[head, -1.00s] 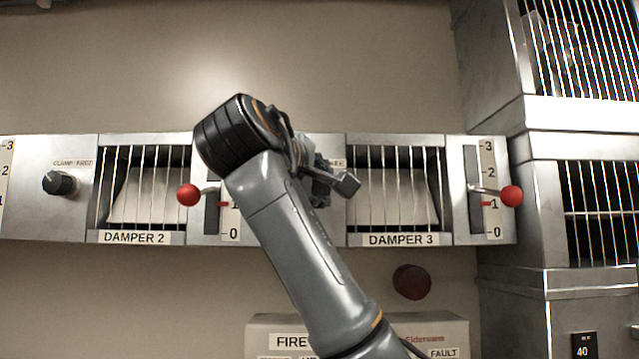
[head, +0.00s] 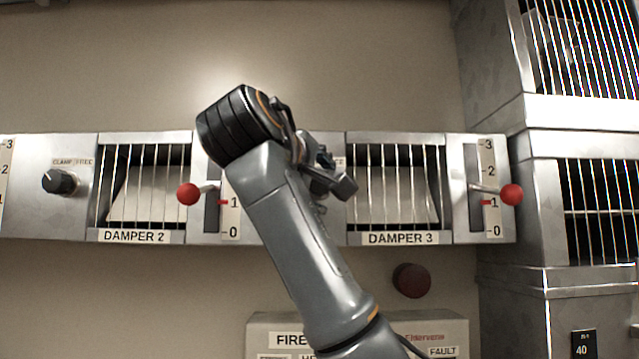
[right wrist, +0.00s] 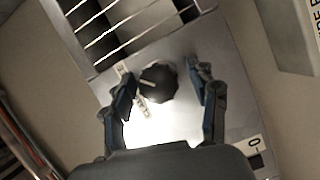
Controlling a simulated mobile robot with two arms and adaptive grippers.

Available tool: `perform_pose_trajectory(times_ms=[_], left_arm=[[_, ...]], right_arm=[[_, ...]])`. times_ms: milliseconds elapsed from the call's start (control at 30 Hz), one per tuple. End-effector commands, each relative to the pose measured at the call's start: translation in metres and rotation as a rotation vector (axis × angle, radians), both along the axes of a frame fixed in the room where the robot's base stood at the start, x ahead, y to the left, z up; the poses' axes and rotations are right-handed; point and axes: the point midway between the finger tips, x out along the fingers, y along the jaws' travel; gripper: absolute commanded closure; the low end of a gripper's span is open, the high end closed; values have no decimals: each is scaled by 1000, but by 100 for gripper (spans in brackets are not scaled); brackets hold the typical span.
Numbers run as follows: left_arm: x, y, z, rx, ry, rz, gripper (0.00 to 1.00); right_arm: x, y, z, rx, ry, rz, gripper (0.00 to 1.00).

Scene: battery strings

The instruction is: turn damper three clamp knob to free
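The damper three clamp knob (right wrist: 160,84) is a black round knob on a metal panel in the right wrist view. A light pointer mark on it faces the small label strip (right wrist: 133,92), whose print is too small to read there. My right gripper (right wrist: 160,74) is open, with one finger on each side of the knob and visible gaps. In the head view the right gripper (head: 332,178) is at the panel left of the damper 3 grille (head: 398,190), and my arm hides the knob. My left gripper is not in view.
A red-balled lever (head: 511,195) stands right of damper 3, and another red-balled lever (head: 188,194) is left of my arm. The damper 2 clamp knob (head: 60,182) is at far left. A fire panel box (head: 262,325) and a dark red round button (head: 411,280) are below.

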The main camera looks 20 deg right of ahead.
Motion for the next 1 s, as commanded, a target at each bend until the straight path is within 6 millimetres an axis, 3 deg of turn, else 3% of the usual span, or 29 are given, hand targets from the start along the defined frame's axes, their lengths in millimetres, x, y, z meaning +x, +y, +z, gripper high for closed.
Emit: perform_pose_trajectory(times_ms=[367, 733, 1000], left_arm=[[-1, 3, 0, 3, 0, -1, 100], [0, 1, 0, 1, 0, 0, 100], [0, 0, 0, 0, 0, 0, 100]], right_arm=[[-9, 8, 3, -4, -5, 2, 40], [-71, 58, 9, -2, -5, 7, 40], [-91, 72, 10, -1, -2, 3, 40]])
